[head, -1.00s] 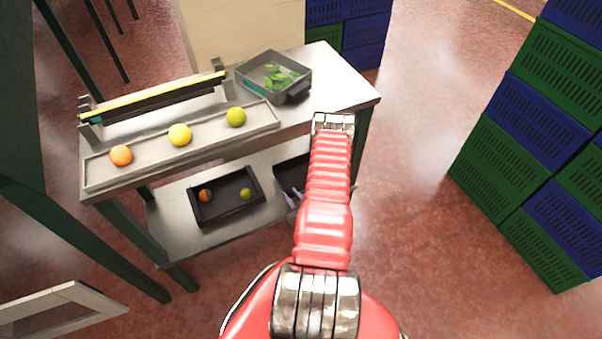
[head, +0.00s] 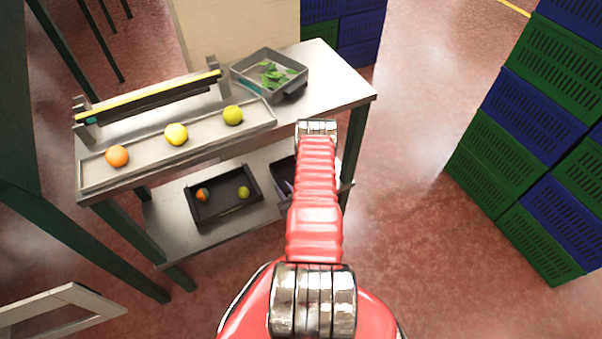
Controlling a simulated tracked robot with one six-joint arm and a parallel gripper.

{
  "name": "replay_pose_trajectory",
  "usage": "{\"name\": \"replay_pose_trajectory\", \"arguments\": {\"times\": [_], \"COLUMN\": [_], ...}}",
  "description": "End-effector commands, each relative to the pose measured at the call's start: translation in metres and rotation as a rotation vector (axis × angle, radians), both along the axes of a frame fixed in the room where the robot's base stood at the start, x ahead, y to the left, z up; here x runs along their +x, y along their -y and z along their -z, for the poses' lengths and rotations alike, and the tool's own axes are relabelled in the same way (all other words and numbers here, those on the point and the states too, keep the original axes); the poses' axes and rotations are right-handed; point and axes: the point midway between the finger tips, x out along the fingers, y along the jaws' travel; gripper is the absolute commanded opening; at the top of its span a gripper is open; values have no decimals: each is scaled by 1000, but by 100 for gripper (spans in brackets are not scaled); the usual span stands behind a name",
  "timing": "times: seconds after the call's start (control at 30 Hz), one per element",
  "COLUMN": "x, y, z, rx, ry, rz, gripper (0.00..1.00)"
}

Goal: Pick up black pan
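A black pan (head: 223,203) lies on the lower shelf of the metal table, with an orange fruit and a green fruit in it. A second black pan (head: 281,172) is to its right on the same shelf, mostly hidden behind my red arm. Something purple shows at its near edge. My arm reaches forward over the right part of the table's front. Its visible end is a metal joint; my gripper is not in view.
The metal table (head: 335,85) carries a long tray (head: 100,176) with several orange, yellow and green fruits, below a raised yellow-edged bar (head: 150,95). Green and blue crates (head: 530,140) are stacked at right. Red floor between table and crates is clear.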

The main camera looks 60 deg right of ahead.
Motion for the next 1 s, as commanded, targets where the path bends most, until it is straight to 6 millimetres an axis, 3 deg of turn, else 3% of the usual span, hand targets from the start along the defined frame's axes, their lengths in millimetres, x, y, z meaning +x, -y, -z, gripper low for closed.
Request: {"name": "replay_pose_trajectory", "arguments": {"times": [0.2,0.67,1.0], "x": [19,24,55], "y": [12,15,31], "z": [9,11,24], "rx": [-1,0,-2], "ry": [0,0,0], "rz": [0,1,1], "gripper": [25,25,25]}}
